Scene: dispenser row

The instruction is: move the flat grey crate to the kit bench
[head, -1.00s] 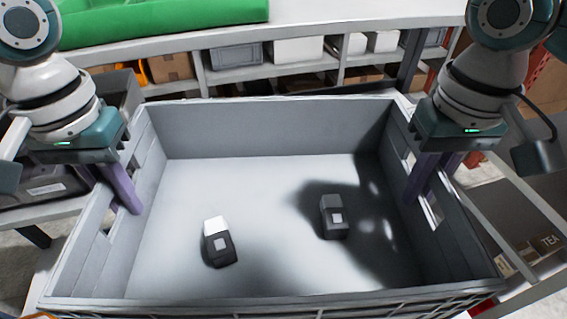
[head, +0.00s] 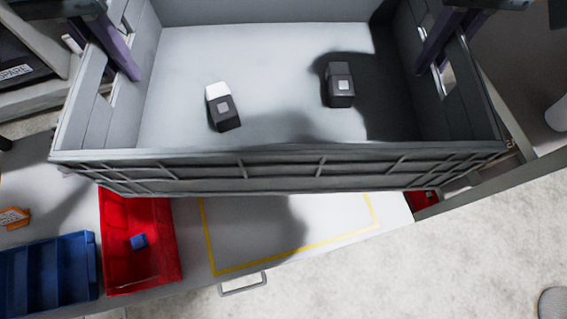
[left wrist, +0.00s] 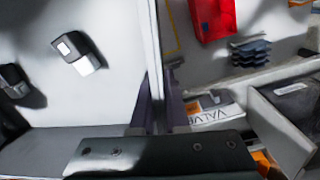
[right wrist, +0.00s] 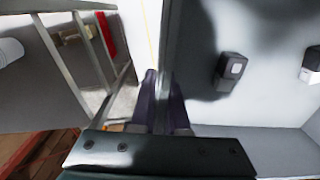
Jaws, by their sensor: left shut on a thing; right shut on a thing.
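The flat grey crate (head: 280,170) hangs level in front of me, above a white bench top. My left gripper (head: 118,48) is shut on its left side wall at the hand opening, and my right gripper (head: 438,45) is shut on the right side wall. Both wrist views show purple fingers straddling a crate wall, at the left (left wrist: 158,105) and at the right (right wrist: 160,105). Two small dark boxes with pale labels, a left one (head: 224,110) and a right one (head: 340,88), lie apart on the crate floor.
The white bench top (head: 255,225) carries a yellow outline (head: 300,250), partly hidden under the crate. Left of it are a red bin (head: 150,255) holding a blue block and a blue divided bin (head: 50,275). A handle (head: 243,284) juts from the bench's front edge.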

